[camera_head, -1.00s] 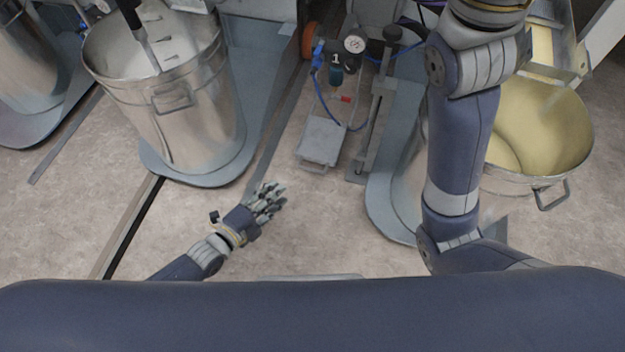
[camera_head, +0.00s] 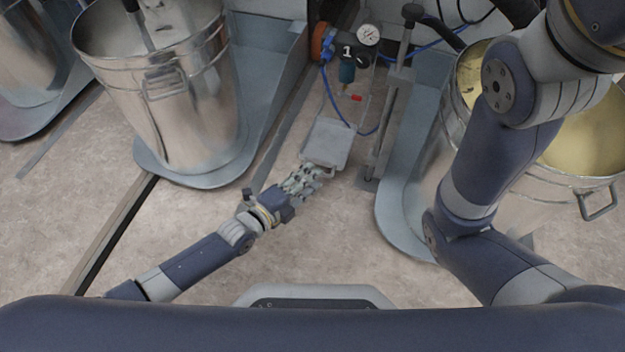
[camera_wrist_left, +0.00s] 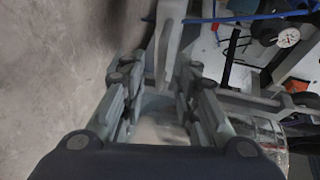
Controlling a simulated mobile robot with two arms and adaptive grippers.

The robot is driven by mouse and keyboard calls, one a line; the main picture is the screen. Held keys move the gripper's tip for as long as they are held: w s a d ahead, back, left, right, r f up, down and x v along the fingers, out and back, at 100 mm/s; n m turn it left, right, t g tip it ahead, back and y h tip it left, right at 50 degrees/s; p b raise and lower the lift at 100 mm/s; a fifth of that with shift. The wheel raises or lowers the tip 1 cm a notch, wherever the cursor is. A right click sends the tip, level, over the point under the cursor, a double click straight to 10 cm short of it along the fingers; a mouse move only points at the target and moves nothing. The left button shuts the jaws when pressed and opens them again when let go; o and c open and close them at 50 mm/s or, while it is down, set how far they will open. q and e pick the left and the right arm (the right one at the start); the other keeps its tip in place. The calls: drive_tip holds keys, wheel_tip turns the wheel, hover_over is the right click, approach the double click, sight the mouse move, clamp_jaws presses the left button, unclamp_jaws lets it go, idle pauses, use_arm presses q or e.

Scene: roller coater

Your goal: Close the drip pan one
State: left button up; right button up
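Drip pan one is the flat grey pan (camera_head: 329,140) on the floor, in the middle of the head view, below a unit marked 1 (camera_head: 346,52). Its small front handle (camera_head: 326,170) faces me, and the pan sticks out toward me. My left gripper (camera_head: 316,178) is at this front edge, low over the floor. In the left wrist view the left gripper (camera_wrist_left: 161,78) has its fingers apart, with the grey pan edge (camera_wrist_left: 172,35) just beyond and partly between them. Contact cannot be told. My right arm crosses the right side; its gripper is out of view.
A large steel drum (camera_head: 165,105) stands on a grey-blue base to the left. A yellow-lined drum (camera_head: 585,150) stands on the right behind my right arm. A vertical post (camera_head: 392,100) and a pressure gauge (camera_head: 369,35) are beside the pan. Floor in front is clear.

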use_arm(q)
drive_tip(key=shift+x, duration=0.8)
clamp_jaws()
